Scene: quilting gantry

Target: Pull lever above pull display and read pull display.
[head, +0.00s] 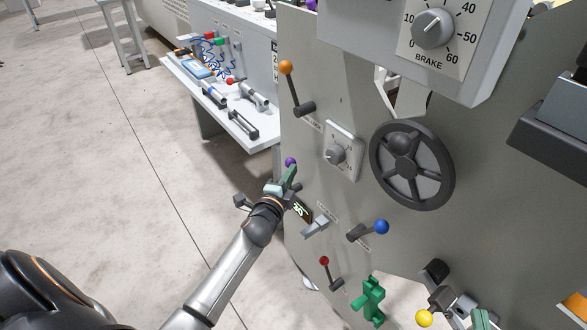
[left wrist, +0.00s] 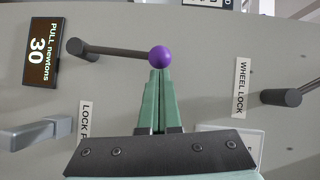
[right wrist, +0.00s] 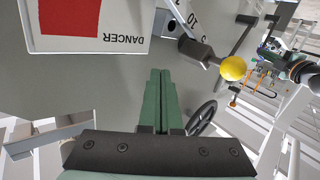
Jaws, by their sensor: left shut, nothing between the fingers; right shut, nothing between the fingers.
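The pull display (left wrist: 43,52) is a small dark screen in the left wrist view and reads "PULL newtons 30". It is partly visible in the head view (head: 300,209). Beside it is a lever (left wrist: 110,50) with a dark pivot and a purple ball (left wrist: 160,57). The ball also shows in the head view (head: 290,161). My left gripper (left wrist: 160,74) is shut and empty, with its fingertips right at the ball; I cannot tell whether they touch it. My right gripper (right wrist: 160,76) is shut and empty, near a yellow ball lever (right wrist: 233,68).
The panel also carries an orange lever (head: 286,67), a blue lever (head: 381,227), a red lever (head: 324,261), a handwheel (head: 412,165) and a small dial (head: 335,155). A brake dial (head: 433,29) juts out above. A white shelf (head: 222,111) with tools stands behind.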

